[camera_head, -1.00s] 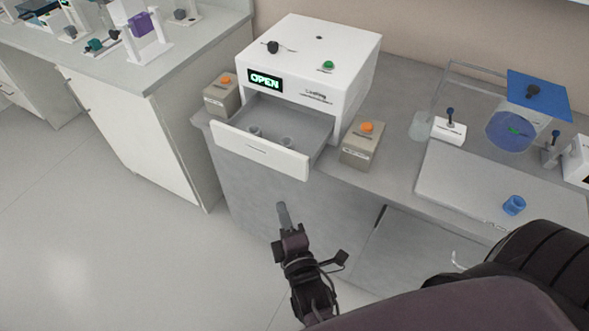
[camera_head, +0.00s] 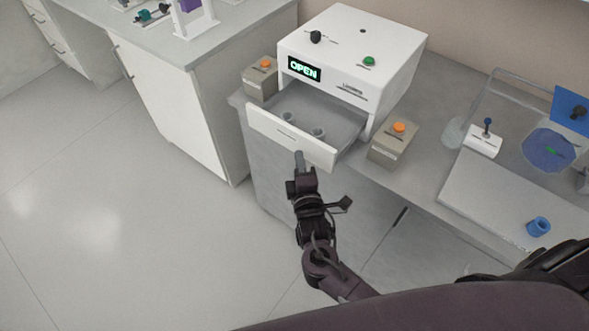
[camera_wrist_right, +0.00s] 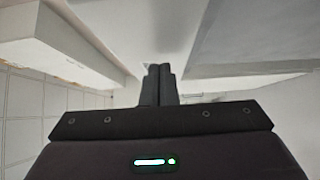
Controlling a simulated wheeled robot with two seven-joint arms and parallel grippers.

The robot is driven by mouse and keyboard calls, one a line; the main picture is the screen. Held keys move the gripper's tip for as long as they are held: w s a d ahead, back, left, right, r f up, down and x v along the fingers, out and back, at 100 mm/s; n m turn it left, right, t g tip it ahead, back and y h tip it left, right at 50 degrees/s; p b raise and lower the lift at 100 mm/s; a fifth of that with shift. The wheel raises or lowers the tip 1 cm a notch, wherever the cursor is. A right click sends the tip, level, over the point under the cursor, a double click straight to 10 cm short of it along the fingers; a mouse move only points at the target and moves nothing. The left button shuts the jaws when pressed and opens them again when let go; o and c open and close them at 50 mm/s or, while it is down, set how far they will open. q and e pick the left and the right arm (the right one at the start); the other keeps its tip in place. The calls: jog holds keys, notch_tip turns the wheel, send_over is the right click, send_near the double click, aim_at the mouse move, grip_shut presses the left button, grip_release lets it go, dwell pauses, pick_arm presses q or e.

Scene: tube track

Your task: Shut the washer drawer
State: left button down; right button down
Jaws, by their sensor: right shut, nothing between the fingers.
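The washer (camera_head: 345,62) is a white box on the grey counter, with a green "OPEN" display (camera_head: 304,69) on its front. Its drawer (camera_head: 272,131) is pulled out, white-fronted, with a grey inside holding small round cups (camera_head: 317,133). My right gripper (camera_head: 299,158) is shut and empty. My left gripper is not in view.
Boxes with orange buttons stand left (camera_head: 260,80) and right (camera_head: 393,146) of the washer. Farther right are a small blue cup (camera_head: 538,227) and a white box with a dark knob (camera_head: 483,141). Open floor lies left of the counter.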

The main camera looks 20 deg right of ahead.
aim_at(319, 141)
jog(key=shift+w+d, duration=0.15)
jog(key=shift+d, duration=0.2)
jog(key=shift+a, duration=0.1)
jog(key=shift+w+d, duration=0.2)
jog(key=shift+d, duration=0.05)
jog(key=w+d, duration=0.1)
jog(key=d, duration=0.1)
jog(key=w+d, duration=0.3)
jog(key=d, duration=0.1)
jog(key=shift+w, duration=0.3)
jog(key=shift+s+a, duration=0.1)
